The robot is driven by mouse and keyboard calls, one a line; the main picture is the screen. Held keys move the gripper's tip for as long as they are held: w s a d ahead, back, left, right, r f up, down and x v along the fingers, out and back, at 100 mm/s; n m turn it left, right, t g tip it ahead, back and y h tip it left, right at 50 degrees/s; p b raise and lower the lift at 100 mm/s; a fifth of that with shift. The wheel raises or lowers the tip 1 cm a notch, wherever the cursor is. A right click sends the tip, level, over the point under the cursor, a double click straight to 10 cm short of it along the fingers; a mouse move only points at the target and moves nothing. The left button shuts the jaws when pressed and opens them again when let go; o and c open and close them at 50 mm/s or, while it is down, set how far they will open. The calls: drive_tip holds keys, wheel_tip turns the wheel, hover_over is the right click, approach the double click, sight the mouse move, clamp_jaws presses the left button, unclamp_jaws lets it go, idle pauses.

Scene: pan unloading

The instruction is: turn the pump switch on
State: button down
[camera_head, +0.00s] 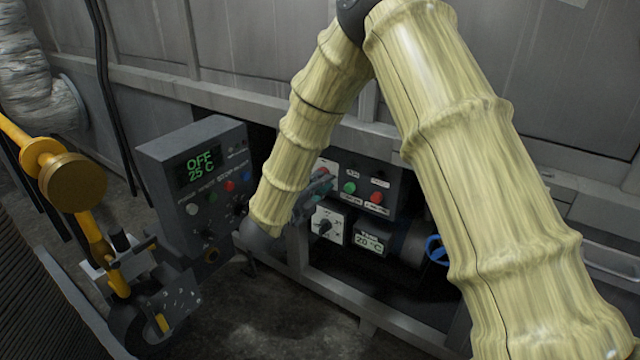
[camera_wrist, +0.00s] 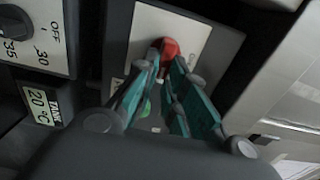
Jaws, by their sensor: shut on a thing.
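A dark switch box with a pale front plate (camera_wrist: 205,30) shows in the wrist view. A red switch (camera_wrist: 171,46) sticks out from the plate, between the tips of my gripper (camera_wrist: 168,62). The teal fingers are closed in on it from both sides. In the head view my gripper (camera_head: 314,196) is at the left end of the box, partly hidden behind my arm. A green button (camera_head: 350,188) and a red button (camera_head: 377,197) sit to its right. I cannot read the labels, so I cannot tell which is marked as the pump.
A dial (camera_head: 325,226) and a tank display reading 20 °C (camera_head: 371,241) sit just below. A grey control box (camera_head: 160,155) reading OFF and 25 °C stands at the left. A blue valve wheel (camera_head: 436,250) is at the right. A metal frame bar runs below.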

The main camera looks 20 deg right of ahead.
drive_tip(key=shift+f, duration=0.1)
idle(0.3)
drive_tip(key=c, duration=1.5)
unclamp_jaws()
drive_tip(key=v, duration=1.2)
